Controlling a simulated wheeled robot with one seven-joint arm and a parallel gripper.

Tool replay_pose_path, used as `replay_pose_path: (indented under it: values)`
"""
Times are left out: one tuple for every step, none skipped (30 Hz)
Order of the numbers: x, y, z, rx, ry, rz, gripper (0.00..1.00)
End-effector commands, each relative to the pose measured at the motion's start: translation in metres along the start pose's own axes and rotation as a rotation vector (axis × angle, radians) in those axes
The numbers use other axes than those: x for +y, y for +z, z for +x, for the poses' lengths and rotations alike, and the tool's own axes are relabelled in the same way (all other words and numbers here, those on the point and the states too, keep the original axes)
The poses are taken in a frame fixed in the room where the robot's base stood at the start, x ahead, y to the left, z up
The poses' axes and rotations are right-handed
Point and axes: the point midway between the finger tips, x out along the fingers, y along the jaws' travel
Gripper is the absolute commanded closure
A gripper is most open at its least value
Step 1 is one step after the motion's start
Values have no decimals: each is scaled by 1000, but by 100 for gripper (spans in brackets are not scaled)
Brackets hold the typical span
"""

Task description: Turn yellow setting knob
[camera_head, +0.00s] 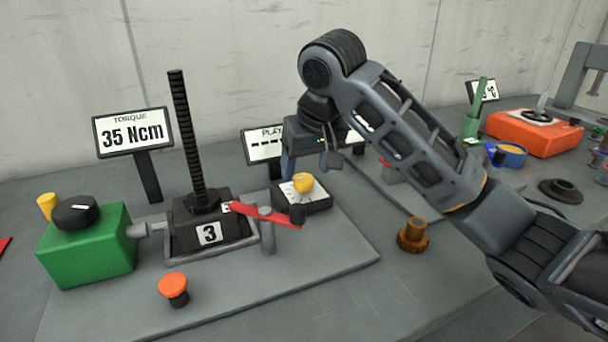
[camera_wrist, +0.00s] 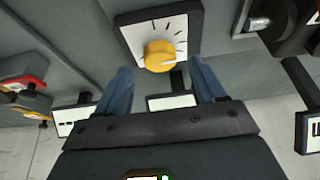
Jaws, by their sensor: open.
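The yellow setting knob (camera_head: 303,182) sits on a white dial plate on a dark box (camera_head: 316,201), right of the screw jack. In the wrist view the yellow knob (camera_wrist: 160,56) has a pale pointer mark, and tick lines show on the white dial face (camera_wrist: 172,30). My gripper (camera_head: 310,172) hangs over the back of the box. In the wrist view its two blue fingers (camera_wrist: 160,78) are apart, one on each side of the knob's line. The knob lies just beyond the fingertips, and I see no contact.
A red lever (camera_head: 262,214) on a post is close in front of the box. The screw jack marked 3 (camera_head: 209,233), a green box with a black dial (camera_head: 88,245) and an orange button (camera_head: 173,285) stand left. A brown flanged part (camera_head: 412,236) lies right. Display signs stand behind.

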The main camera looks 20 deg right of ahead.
Motion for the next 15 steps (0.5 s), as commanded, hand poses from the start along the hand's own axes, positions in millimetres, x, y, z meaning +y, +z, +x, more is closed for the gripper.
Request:
replay_pose_path:
  values:
    - [0, 0, 7, -2, 1, 1, 31]
    - [0, 0, 11, -1, 1, 1, 31]
    - [0, 0, 16, -1, 1, 0, 31]
    - [0, 0, 18, -1, 1, 1, 31]
    - [0, 0, 21, -1, 1, 1, 31]
    - [0, 0, 23, 0, 0, 1, 31]
    - [0, 0, 25, 1, 0, 1, 31]
    - [0, 0, 26, 1, 0, 1, 31]
    - [0, 0, 27, 1, 0, 1, 31]
    - [0, 0, 28, 1, 0, 0, 31]
    - [0, 0, 28, 1, 0, 0, 31]
    - [0, 0, 28, 1, 0, 0, 31]
    - [0, 0, 28, 1, 0, 0, 31]
    - [0, 0, 28, 1, 0, 0, 31]
    - [0, 0, 28, 1, 0, 0, 31]
